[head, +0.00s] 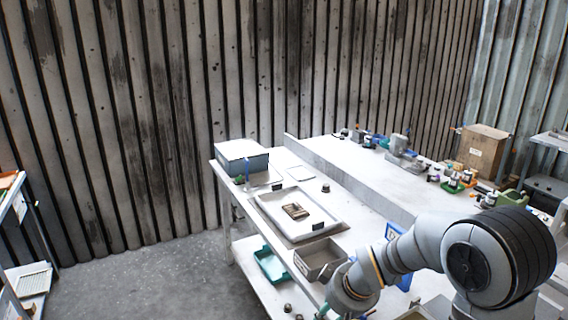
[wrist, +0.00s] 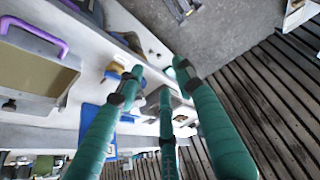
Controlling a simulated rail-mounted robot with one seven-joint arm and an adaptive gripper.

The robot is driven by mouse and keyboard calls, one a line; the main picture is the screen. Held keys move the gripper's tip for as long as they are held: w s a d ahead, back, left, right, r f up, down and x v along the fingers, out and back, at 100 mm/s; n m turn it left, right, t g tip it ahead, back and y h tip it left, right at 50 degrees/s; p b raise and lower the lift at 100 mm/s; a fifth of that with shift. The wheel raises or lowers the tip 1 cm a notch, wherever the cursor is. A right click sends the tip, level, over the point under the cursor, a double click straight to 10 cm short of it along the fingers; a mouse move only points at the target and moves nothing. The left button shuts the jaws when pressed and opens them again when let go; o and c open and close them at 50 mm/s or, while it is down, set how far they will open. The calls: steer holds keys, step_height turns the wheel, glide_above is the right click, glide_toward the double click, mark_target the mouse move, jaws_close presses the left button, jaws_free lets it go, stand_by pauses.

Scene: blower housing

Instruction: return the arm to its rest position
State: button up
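My arm (head: 405,255) reaches from the lower right of the head view toward the front edge of the workbench. My gripper (wrist: 160,76) shows in the wrist view as three green fingers with dark joints. The fingers are spread apart with nothing visible held between them. In the head view only a small green piece of the gripper (head: 322,312) shows at the bottom edge; the rest is hidden or out of frame.
A grey bin (head: 322,255) stands on the bench close to my wrist. Behind it lies a white tray (head: 268,208) with a brown part (head: 295,210). A teal bin (head: 271,266) sits on the lower shelf. Open floor (head: 150,285) lies left.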

steer(key=s+d+r, duration=0.2)
steer(key=s+d, duration=0.3)
steer(key=s, duration=0.1)
steer(key=shift+s+r+t, duration=0.2)
steer(key=shift+r+t, duration=0.1)
steer(key=shift+r, duration=0.05)
